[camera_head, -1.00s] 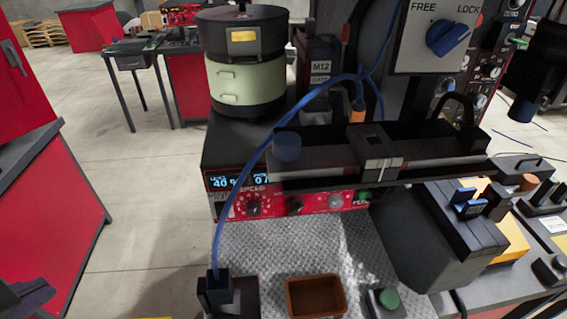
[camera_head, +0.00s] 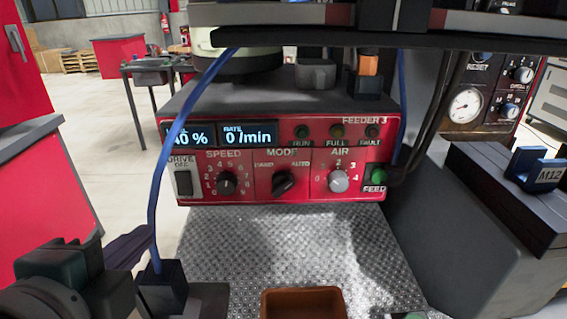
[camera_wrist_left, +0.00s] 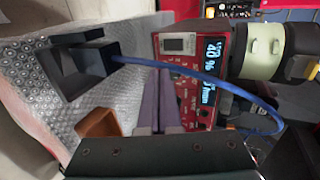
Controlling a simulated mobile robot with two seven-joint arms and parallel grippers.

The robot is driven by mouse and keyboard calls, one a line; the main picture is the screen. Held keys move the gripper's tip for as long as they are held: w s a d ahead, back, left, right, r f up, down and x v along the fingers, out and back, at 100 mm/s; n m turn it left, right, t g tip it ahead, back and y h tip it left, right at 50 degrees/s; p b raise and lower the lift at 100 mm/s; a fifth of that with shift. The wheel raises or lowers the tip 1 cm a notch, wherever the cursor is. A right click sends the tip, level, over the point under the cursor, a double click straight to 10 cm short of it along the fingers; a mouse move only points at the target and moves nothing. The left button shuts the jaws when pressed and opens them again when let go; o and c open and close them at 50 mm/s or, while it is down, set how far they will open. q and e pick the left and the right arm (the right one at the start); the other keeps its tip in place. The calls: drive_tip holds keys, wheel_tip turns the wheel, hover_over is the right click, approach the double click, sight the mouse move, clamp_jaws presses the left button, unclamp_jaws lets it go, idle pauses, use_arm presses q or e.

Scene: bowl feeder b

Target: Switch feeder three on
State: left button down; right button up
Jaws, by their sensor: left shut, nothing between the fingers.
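The red feeder panel (camera_head: 300,150), marked FEEDER 3, faces me. Its displays read 40 % and 0 /min. A white drive switch (camera_head: 184,183) sits at the panel's left end, beside the speed knob (camera_head: 226,184); the wrist view also shows this switch (camera_wrist_left: 178,44). Mode knob (camera_head: 283,184), air knob (camera_head: 338,180) and green feed button (camera_head: 377,176) follow to the right. The run, full and fault lamps look dark. My left gripper (camera_head: 146,240) is shut and empty, below and left of the switch, apart from the panel. Its fingers (camera_wrist_left: 158,80) show in the wrist view. My right gripper is not seen.
A blue cable (camera_head: 158,180) runs from a black block (camera_head: 163,285) up past the panel's left edge, close to my left gripper. A brown bin (camera_head: 302,302) stands on the dimpled metal plate (camera_head: 250,240). A dark beam spans above the panel.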

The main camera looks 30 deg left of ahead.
use_arm(q)
approach(185, 194)
drive_tip(key=x, duration=0.6)
drive_tip(key=shift+w+a+f, duration=0.1)
drive_tip(key=shift+w, duration=0.1)
idle(0.4)
drive_tip(key=shift+w+a+f, duration=0.15)
drive_tip(key=shift+w, duration=0.05)
